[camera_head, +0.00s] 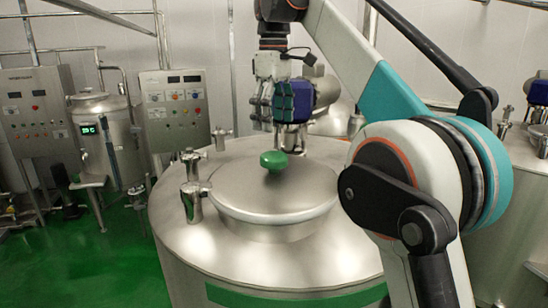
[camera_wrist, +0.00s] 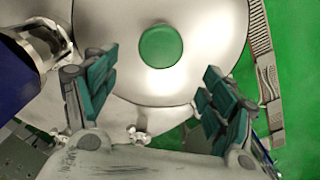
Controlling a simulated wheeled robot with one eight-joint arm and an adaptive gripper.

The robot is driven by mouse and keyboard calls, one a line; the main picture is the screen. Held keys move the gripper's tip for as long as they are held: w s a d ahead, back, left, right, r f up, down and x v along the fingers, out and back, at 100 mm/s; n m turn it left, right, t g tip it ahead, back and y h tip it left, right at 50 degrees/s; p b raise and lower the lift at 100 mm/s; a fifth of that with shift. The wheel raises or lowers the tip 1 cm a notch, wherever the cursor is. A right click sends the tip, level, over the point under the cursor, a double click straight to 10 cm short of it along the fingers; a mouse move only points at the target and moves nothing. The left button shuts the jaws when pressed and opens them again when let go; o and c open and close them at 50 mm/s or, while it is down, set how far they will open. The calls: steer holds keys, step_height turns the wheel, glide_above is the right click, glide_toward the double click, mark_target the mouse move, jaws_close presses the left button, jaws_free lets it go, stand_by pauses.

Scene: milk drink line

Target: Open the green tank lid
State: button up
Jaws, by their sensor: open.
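The tank lid (camera_head: 300,193) is a round metal cover lying flat on the large steel tank (camera_head: 180,240), which has a green band on its side. A green knob (camera_head: 273,160) stands up from the lid. The wrist view shows the lid (camera_wrist: 115,60) from above with the knob (camera_wrist: 160,46) between and beyond my fingertips. My gripper (camera_head: 292,133) is above and behind the knob in the head view, apart from it. In the wrist view my gripper (camera_wrist: 155,85) has its two teal-padded fingers spread wide with nothing between them.
Metal clamps (camera_head: 194,190) stand on the tank's rim left of the lid. Control panels (camera_head: 175,110) and a smaller steel tank (camera_head: 105,135) stand at the back left. The green floor (camera_head: 90,260) is open at the left. Part of another tank (camera_head: 520,190) shows at the right.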

mark_target(274, 155)
step_height(274, 155, down, 9)
steer(key=shift+s+r, duration=0.1)
stand_by(0.4)
